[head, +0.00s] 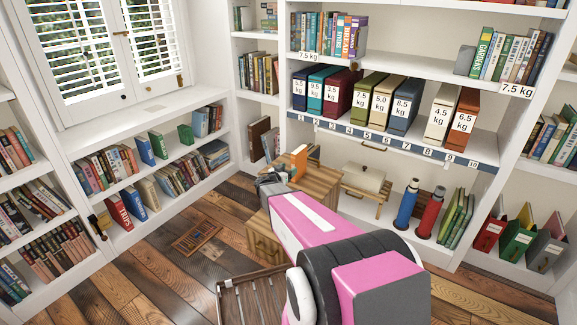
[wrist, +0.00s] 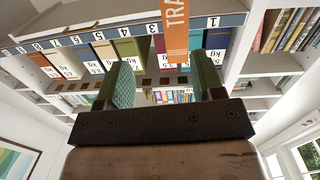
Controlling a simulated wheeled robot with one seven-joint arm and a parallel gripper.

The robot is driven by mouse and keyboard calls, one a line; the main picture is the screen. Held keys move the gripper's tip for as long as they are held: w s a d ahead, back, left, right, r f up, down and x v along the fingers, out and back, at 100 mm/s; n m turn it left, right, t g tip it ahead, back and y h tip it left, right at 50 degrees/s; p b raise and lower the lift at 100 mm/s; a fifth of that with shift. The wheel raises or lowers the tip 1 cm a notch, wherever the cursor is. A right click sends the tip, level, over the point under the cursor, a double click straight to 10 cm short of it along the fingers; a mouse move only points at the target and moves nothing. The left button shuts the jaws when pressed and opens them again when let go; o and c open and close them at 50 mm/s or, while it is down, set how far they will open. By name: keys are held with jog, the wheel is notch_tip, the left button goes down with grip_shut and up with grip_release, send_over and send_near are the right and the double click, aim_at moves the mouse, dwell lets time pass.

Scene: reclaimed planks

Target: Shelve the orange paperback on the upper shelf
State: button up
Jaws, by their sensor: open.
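The orange paperback (head: 299,161) stands upright on a wooden cabinet (head: 322,183) in the head view. In the wrist view its spine (wrist: 177,30) shows the letters "TRA". My gripper (head: 273,180) is just left of and nearer than the book. Its green-padded fingers (wrist: 165,65) are open and empty in the wrist view. The book shows beyond the fingertips, between their lines and closer to the right finger. The upper shelf (head: 415,65) holds books at both ends with a wide bare stretch between. Part of the book's lower side is hidden in the head view.
Below the upper shelf, a numbered shelf (head: 385,140) holds several thick box-like volumes with kg labels. Under it are a blue bottle (head: 407,203), a red bottle (head: 429,214) and a small wooden stand (head: 365,188). A slatted crate (head: 255,298) sits on the floor.

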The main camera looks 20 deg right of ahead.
aim_at(297, 158)
jog(key=shift+t, duration=0.5)
jog(key=x, duration=0.3)
jog(key=w+x, duration=0.1)
jog(key=x, duration=0.3)
jog(key=a+x, duration=0.1)
jog(key=x, duration=0.2)
jog(key=shift+w+d+f, duration=0.1)
jog(key=shift+w+d, duration=0.15)
jog(key=shift+w, duration=0.1)
grip_shut()
